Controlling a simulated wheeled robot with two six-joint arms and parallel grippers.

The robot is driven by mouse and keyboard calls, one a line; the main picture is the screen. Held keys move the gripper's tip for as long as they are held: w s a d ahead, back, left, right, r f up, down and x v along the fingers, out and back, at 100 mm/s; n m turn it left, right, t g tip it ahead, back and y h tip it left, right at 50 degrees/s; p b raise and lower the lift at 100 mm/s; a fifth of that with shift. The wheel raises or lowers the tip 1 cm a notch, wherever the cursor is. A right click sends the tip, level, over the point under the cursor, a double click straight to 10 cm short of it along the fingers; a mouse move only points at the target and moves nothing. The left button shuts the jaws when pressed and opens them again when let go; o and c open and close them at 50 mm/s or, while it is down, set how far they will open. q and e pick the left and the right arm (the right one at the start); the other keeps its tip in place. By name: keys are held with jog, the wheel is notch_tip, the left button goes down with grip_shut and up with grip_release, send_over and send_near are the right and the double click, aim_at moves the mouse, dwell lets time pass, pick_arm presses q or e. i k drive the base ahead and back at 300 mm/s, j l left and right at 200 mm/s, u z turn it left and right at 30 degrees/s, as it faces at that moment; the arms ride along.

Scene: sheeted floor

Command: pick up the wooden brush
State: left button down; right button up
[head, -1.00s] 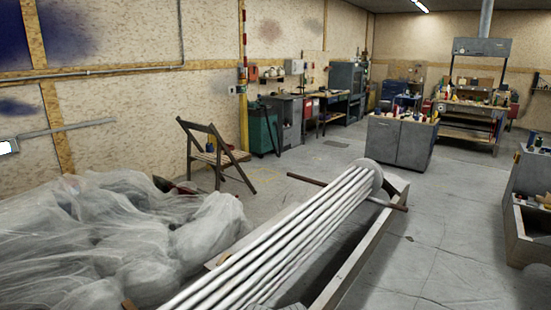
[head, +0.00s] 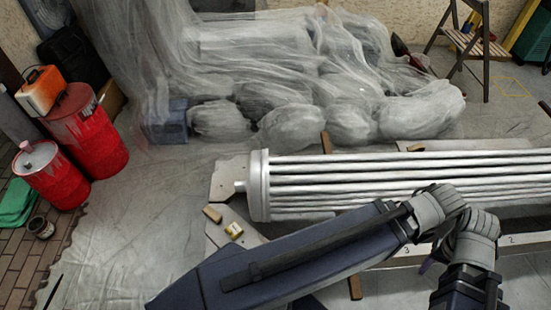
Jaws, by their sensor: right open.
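A small tan wooden piece (head: 212,214), which may be the wooden brush, lies at the left end of the pale wooden stand, beside a small yellow item (head: 234,230). It is too small to tell bristles. My right arm, dark blue with grey joints, crosses the lower middle and right of the head view. My right gripper (head: 430,260) is small and mostly hidden behind the arm links near the stand's front edge. It is open, holds nothing that I can see, and is well to the right of the wooden piece. My left gripper is not in view.
A bundle of metal tubes (head: 400,180) lies on the stand. Plastic sheeting (head: 300,60) covers lumpy things behind it. The sheeted floor (head: 125,240) left of the stand is mostly clear.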

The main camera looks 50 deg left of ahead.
aim_at(211, 214)
jog(key=u, duration=2.55)
